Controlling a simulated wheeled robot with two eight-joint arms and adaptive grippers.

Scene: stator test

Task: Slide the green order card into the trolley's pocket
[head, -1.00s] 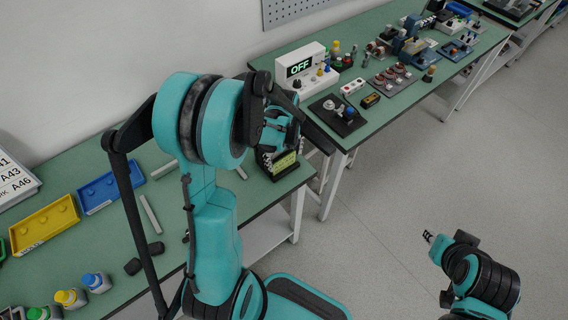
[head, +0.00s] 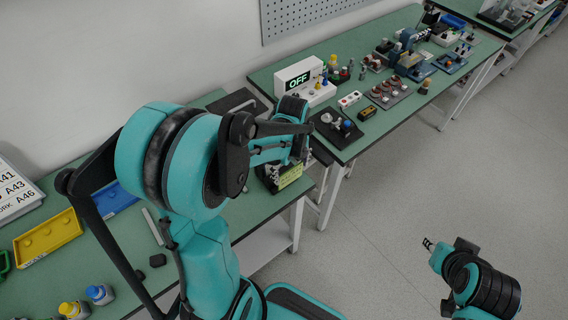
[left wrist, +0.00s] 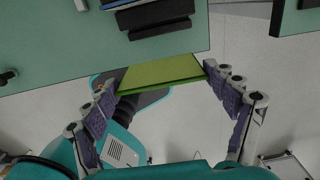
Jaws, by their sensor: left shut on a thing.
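The green order card (left wrist: 165,72) spans between the fingertips of my left gripper (left wrist: 160,82) in the left wrist view, and the gripper is shut on it. In the head view the card (head: 290,176) shows as a small yellow-green patch by the near right corner of the left bench, below my left gripper. My left arm covers much of that area. My right gripper (head: 428,244) is away from the card, over the floor at the lower right, with its small fingers apart and empty. I cannot make out the trolley or its pocket.
The left bench (head: 262,207) holds a yellow tray (head: 48,236), a blue tray (head: 112,202) and capped bottles (head: 100,293). A second bench across a narrow gap carries an OFF display box (head: 300,82) and several fixtures. The floor (head: 385,195) at right is clear.

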